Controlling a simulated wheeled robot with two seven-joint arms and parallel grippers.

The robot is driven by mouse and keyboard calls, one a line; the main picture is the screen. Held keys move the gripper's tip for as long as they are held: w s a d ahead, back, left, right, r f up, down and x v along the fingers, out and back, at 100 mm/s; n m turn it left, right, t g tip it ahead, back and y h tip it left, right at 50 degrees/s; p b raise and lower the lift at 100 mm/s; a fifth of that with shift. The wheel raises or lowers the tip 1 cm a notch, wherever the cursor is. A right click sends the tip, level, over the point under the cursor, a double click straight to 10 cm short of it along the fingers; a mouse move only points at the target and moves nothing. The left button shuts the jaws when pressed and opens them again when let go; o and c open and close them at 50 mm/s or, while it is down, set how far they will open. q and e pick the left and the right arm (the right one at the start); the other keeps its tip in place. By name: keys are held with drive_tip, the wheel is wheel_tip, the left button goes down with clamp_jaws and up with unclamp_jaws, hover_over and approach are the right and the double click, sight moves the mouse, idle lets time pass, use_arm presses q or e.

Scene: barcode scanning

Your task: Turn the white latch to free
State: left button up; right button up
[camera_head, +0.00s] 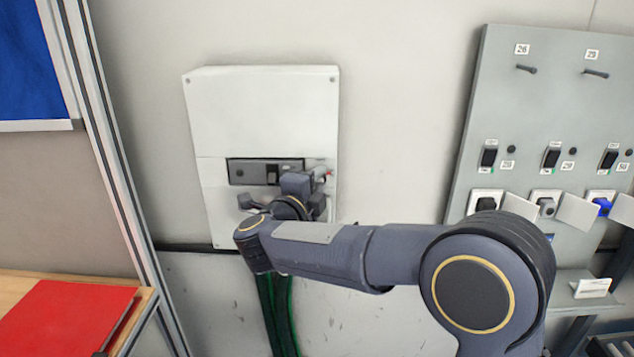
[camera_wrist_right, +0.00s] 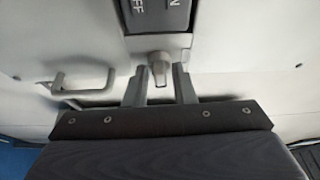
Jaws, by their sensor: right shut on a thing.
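A small whitish-grey latch (camera_wrist_right: 159,68) sits between the two fingers of my right gripper (camera_wrist_right: 158,80) in the wrist view. The gripper is shut on it, one finger on each side. The latch is just beside a dark switch (camera_wrist_right: 157,14) with ON/OFF lettering. In the head view my right gripper (camera_head: 316,178) is at the right part of a white wall box (camera_head: 260,110), near the dark switch panel (camera_head: 252,172). The gripper hides the latch there. My left gripper is not in view.
A grey handle (camera_wrist_right: 84,84) sticks out left of the gripper in the wrist view. A grey board (camera_head: 555,110) with switches and sockets stands at the right. Green cables (camera_head: 275,310) hang below the box. A red folder (camera_head: 65,315) lies on a table at lower left.

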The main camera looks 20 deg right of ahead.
drive_tip(key=n+t+y+b, duration=0.1)
drive_tip(key=n+t, duration=0.1)
drive_tip(key=n, duration=0.5)
drive_tip(key=n+t+y+b, duration=0.2)
drive_tip(key=n, duration=0.5)
drive_tip(key=n+t+y+b, duration=0.1)
drive_tip(key=n+t+y, duration=0.1)
drive_tip(key=n, duration=0.5)
drive_tip(key=shift+s+d+f+n+t, duration=0.1)
drive_tip(key=shift+d+f+n+t, duration=0.25)
drive_tip(key=shift+t, duration=0.25)
drive_tip(key=shift+n, duration=0.35)
drive_tip(key=o, duration=0.7)
